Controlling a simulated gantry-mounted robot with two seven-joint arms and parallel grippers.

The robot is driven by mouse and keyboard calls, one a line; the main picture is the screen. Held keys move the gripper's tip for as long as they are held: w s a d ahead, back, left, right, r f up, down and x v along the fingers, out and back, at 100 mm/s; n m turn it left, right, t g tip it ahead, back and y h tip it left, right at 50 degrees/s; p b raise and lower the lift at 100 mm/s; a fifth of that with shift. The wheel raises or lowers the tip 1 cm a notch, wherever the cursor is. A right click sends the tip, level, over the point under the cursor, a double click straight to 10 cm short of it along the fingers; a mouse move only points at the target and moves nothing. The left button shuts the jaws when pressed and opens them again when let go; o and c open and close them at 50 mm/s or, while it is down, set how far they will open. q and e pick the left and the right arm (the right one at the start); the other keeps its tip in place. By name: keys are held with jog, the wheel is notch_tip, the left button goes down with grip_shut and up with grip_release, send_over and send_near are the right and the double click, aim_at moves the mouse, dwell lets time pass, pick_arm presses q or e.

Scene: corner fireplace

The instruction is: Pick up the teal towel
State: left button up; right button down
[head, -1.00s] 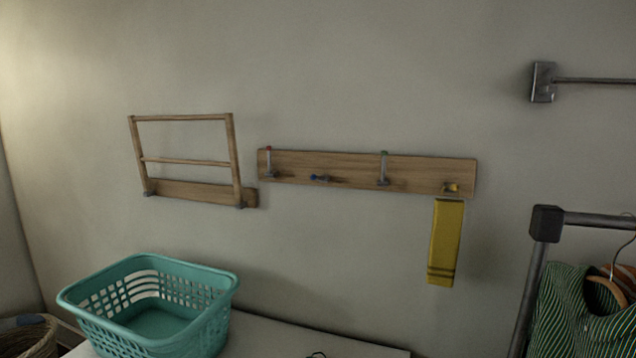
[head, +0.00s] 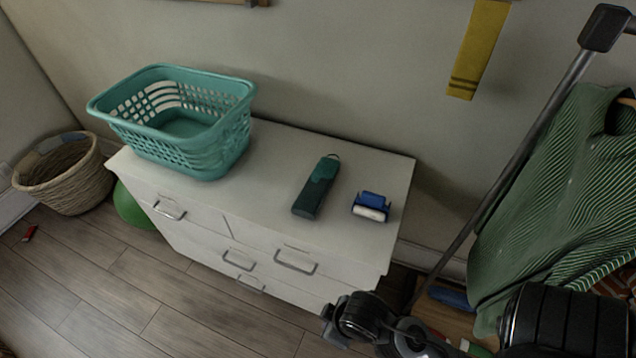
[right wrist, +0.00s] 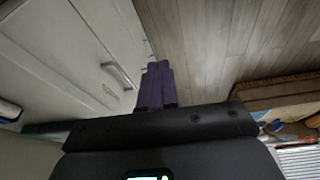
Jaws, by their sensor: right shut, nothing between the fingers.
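A long, narrow dark teal item with a small loop at its far end, which looks like the folded teal towel (head: 317,187), lies on the white dresser (head: 270,165). Nothing touches it. My right arm shows at the bottom right of the head view, in front of the dresser's right end and apart from the towel. In the right wrist view my right gripper (right wrist: 157,68) has its purple fingers together with nothing between them, beside the drawer fronts. My left gripper is not in view.
A teal laundry basket (head: 180,120) stands on the dresser's left. A blue and white object (head: 371,206) lies right of the towel. A yellow towel (head: 478,50) hangs on the wall. A green striped garment (head: 555,190) hangs at the right. A wicker basket (head: 65,180) stands on the floor.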

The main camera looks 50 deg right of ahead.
dwell(0.3)
grip_release()
dwell(0.5)
